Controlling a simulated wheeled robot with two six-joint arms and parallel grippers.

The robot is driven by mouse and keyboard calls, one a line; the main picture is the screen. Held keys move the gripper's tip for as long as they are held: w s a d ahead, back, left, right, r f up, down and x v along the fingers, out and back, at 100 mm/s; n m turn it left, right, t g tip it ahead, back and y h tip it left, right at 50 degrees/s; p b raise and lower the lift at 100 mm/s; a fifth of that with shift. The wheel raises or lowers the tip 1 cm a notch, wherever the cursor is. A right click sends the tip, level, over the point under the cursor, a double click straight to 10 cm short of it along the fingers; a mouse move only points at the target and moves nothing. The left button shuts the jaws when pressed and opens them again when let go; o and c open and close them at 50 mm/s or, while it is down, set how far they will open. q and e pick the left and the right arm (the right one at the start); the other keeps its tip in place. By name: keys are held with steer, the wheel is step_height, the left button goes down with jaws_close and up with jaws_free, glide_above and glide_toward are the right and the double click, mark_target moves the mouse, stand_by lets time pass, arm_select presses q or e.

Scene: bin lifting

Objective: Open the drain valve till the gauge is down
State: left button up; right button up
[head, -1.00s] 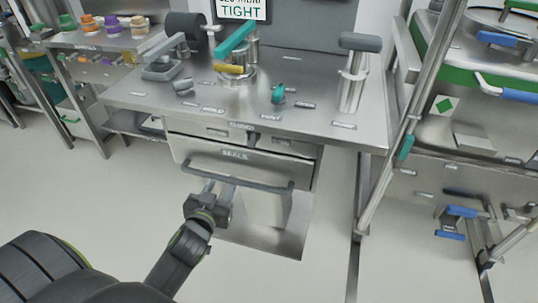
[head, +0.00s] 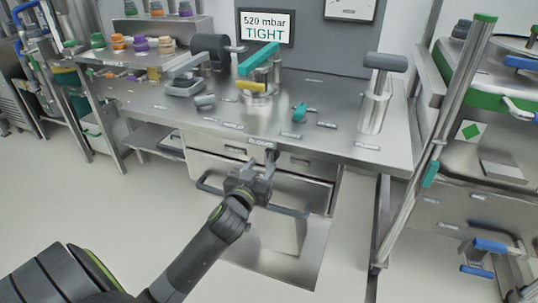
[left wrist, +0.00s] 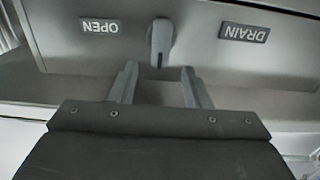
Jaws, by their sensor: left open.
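The drain valve is a small grey lever (left wrist: 160,42) on a metal front panel, between upside-down OPEN (left wrist: 100,26) and DRAIN (left wrist: 245,32) labels in the left wrist view. It stands lengthwise up and down in that picture. In the head view the lever (head: 271,155) shows below a CLOSED label. My left gripper (head: 263,168) is open just in front of it; in the left wrist view its two fingers (left wrist: 158,72) stand either side of the lever's near end. Contact cannot be told. A display (head: 265,27) reads 520 mbar TIGHT. A dial gauge (head: 350,8) is cut off at the top.
Below the valve is a drawer with a dark bar handle (head: 290,211), close under my left gripper. A teal knob (head: 299,113) and a teal lever (head: 259,58) are on the metal bench (head: 225,130). A post with a green top (head: 470,80) stands at right.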

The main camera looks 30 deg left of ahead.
mark_target(268, 156)
arm_select(q)
steer(key=x, duration=0.5)
steer(key=shift+w+a, duration=0.15)
steer(key=shift+w, duration=0.5)
steer(key=shift+w+a, duration=0.1)
steer(key=shift+w, duration=0.1)
steer(key=c, duration=0.7)
steer(key=shift+c, duration=0.2)
arm_select(e)
steer(key=shift+w+a+r, duration=0.15)
steer(key=shift+r, duration=0.55)
